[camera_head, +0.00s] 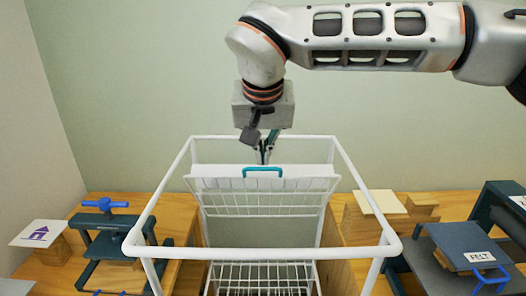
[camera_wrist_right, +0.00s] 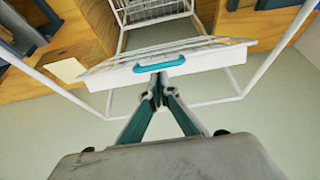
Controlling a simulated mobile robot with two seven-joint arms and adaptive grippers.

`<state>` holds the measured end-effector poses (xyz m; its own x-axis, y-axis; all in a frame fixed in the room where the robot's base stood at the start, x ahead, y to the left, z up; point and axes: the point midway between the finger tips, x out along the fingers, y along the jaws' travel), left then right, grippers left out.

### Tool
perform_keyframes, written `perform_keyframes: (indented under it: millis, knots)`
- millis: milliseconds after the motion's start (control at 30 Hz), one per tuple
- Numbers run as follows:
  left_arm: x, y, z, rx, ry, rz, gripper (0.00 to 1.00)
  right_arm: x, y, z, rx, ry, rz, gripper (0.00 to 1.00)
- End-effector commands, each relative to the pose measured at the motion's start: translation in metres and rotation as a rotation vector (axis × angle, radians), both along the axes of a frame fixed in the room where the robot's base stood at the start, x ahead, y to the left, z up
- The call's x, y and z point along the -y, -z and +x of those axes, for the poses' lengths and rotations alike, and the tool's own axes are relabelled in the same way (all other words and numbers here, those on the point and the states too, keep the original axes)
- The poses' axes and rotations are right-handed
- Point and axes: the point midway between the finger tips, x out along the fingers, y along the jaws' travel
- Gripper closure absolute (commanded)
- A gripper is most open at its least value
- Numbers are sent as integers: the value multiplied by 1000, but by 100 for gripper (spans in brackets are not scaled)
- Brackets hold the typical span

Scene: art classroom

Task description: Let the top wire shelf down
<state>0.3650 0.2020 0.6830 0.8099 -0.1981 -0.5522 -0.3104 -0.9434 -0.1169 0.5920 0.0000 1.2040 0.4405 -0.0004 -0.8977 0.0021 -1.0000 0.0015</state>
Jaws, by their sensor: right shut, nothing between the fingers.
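The top wire shelf (camera_head: 265,200) is white, with a solid band along its upper edge. It stands raised and steeply tilted inside the white rack frame (camera_head: 265,253). A teal handle (camera_head: 262,170) sits at the middle of that edge. In the right wrist view the shelf (camera_wrist_right: 110,72) and its handle (camera_wrist_right: 160,64) lie just beyond the fingers. My right gripper (camera_head: 264,155) points down behind the shelf's upper edge, close to the handle. Its fingertips (camera_wrist_right: 158,92) are together and empty, seemingly apart from the handle; contact is unclear. My left gripper is out of view.
A lower wire shelf (camera_head: 262,275) lies level in the rack. A dark press with a blue handle (camera_head: 105,205) stands on the wooden bench at left. Wooden blocks with a pale board (camera_head: 377,201) and a press bed marked FELT (camera_head: 460,245) are at right.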

Motion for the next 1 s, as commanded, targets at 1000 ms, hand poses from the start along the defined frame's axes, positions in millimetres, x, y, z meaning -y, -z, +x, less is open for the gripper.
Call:
perform_keyframes:
  millis: [1000]
  knots:
    - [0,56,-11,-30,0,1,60,0,88,-112,1,0,0,100]
